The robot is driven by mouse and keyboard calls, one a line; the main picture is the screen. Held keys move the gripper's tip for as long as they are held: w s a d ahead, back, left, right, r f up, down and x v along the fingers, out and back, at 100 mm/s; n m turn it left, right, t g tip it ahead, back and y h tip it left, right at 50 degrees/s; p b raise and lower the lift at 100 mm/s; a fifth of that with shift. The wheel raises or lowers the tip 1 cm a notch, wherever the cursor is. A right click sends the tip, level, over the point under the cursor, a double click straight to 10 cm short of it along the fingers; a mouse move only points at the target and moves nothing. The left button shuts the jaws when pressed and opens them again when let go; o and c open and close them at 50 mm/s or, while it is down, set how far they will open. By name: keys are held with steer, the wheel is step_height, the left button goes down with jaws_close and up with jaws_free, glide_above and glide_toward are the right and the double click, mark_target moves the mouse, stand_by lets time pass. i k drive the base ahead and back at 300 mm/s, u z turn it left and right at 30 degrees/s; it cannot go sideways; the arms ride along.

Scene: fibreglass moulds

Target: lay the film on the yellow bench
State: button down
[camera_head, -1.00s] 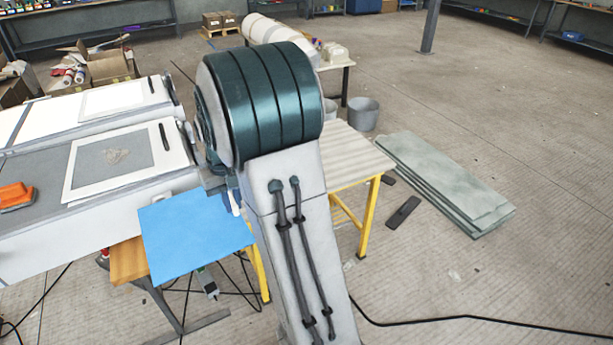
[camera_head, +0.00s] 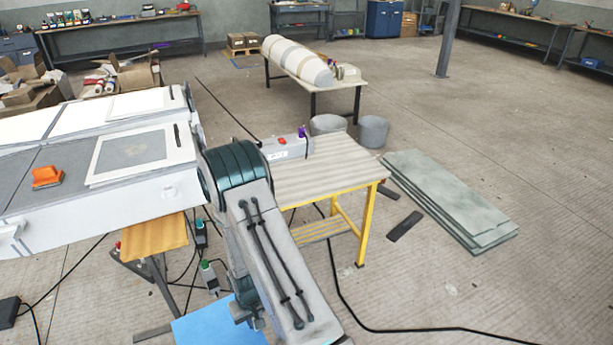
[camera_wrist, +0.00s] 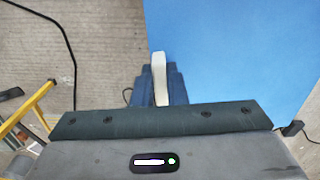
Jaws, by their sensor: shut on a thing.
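The film is a flat blue sheet (camera_head: 222,322) low at the bottom of the head view, partly behind my arm and cut by the frame edge. In the wrist view the blue film (camera_wrist: 235,55) fills the upper right. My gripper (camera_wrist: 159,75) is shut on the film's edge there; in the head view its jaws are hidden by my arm. The yellow bench (camera_head: 325,168) has a pale slatted top and yellow legs, and stands right of my arm, apart from the film. In the wrist view only a yellow leg (camera_wrist: 28,108) shows at left.
A grey box with red and purple parts (camera_head: 287,146) sits on the bench's back left; the rest of the top is clear. Stacked boards (camera_head: 450,200) and black cables (camera_head: 345,295) lie on the floor.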

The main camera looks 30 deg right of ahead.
mark_target(345, 162)
steer(key=z, duration=2.65)
steer(key=i, duration=2.8)
steer(key=u, duration=2.95)
